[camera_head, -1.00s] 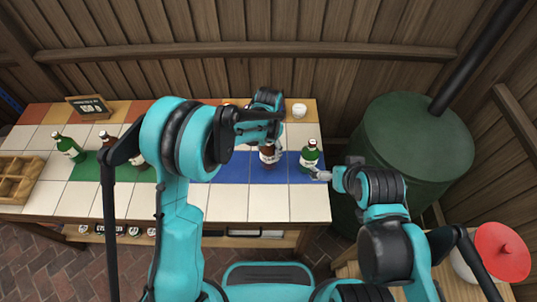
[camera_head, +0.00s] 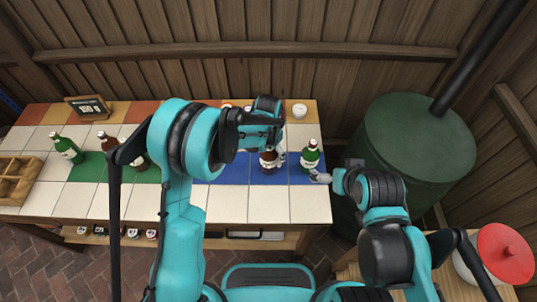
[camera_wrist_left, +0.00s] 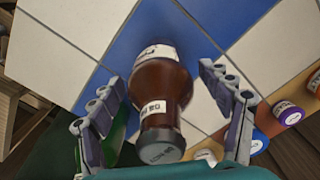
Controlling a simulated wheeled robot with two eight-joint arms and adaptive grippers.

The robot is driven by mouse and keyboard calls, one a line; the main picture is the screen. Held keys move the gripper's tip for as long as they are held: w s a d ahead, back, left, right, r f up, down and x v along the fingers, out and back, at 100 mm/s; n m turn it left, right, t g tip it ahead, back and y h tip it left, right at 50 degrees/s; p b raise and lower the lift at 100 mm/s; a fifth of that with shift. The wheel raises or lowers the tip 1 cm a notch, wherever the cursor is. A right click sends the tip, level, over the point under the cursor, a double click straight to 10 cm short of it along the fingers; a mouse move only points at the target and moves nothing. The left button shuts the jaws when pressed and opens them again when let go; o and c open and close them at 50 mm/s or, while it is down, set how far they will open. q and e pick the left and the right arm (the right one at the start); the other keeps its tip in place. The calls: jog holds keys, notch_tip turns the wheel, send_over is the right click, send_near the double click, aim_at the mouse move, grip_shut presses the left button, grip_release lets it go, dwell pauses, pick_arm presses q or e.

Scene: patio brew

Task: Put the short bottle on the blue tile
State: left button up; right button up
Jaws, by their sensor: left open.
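A brown bottle (camera_head: 268,160) with a white label and dark cap stands on the blue tile strip (camera_head: 235,170). In the left wrist view the brown bottle (camera_wrist_left: 160,90) is between the spread fingers of my left gripper (camera_wrist_left: 165,110), with gaps on both sides. My left gripper (camera_head: 279,150) is open at this bottle in the head view, partly hidden by its own wrist. A green bottle (camera_head: 310,157) stands at the right end of the blue strip. My right gripper (camera_head: 318,177) is close beside its base; its finger opening is too small to tell.
Another green bottle (camera_head: 67,148) and two brown bottles (camera_head: 107,142) stand at the left by the green tiles (camera_head: 85,168). A wooden crate (camera_head: 18,178) is at the left end. Several small jars and a white one (camera_head: 299,110) line the back. White tiles in front are clear.

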pick_arm(q)
notch_tip(320, 180, up, 12)
jog(key=p, duration=0.3)
jog(key=shift+r, duration=0.2)
jog(key=s+a+r+n+t, duration=0.3)
jog(key=s+a+r+n, duration=0.1)
jog(key=s+a+r, duration=0.6)
jog(key=s+a+r+n+t, duration=0.1)
jog(key=s+a+n+t, duration=0.2)
jog(key=s+a, duration=0.4)
jog(key=shift+s+a+n+t, duration=0.3)
jog(key=shift+s+t, duration=0.3)
jog(key=shift+s, duration=0.35)
